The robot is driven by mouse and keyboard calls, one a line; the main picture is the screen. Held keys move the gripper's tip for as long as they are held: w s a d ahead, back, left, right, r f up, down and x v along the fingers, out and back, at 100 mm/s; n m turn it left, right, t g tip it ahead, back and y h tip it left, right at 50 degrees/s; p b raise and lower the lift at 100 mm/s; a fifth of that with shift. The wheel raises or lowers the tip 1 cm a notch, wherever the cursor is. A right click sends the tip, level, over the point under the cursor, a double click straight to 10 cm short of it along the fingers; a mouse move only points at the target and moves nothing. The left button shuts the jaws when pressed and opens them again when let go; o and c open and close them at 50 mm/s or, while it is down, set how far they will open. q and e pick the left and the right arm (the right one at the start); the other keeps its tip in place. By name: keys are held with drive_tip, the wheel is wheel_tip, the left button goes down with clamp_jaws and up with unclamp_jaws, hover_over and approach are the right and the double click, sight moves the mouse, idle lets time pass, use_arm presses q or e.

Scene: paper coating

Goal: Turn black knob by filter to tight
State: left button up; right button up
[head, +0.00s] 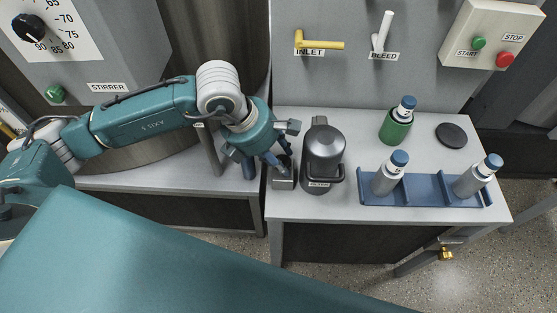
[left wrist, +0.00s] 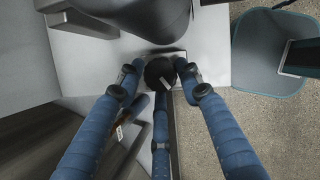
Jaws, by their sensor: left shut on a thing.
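The black knob (left wrist: 160,73) shows between the blue fingers of my left gripper (left wrist: 159,76) in the left wrist view, with a small light mark on it. My left gripper (head: 283,164) points down over a small metal block (head: 283,183) beside the dark grey filter housing (head: 324,152), and is shut on the knob. In the head view the fingers mostly hide the knob. I cannot tell from these frames how tight it is. My right gripper is not in view.
The filter housing stands close to the right of the gripper. A blue rack (head: 424,190) with grey bottles, a green bottle (head: 396,125) and a black disc (head: 451,135) are farther right on the table. Yellow inlet (head: 322,45) and white bleed (head: 382,32) handles are on the back panel.

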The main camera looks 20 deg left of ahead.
use_arm(q)
drive_tip(key=shift+w+d+m+b, duration=0.15)
drive_tip(key=shift+m+b, duration=0.25)
drive_tip(key=shift+b, duration=0.15)
drive_tip(key=shift+r, duration=0.2)
drive_tip(key=o, duration=1.1)
drive_tip(key=shift+d, duration=0.15)
drive_tip(key=shift+a+r, duration=0.3)
drive_tip(key=shift+r, duration=0.05)
drive_tip(key=v, duration=1.1)
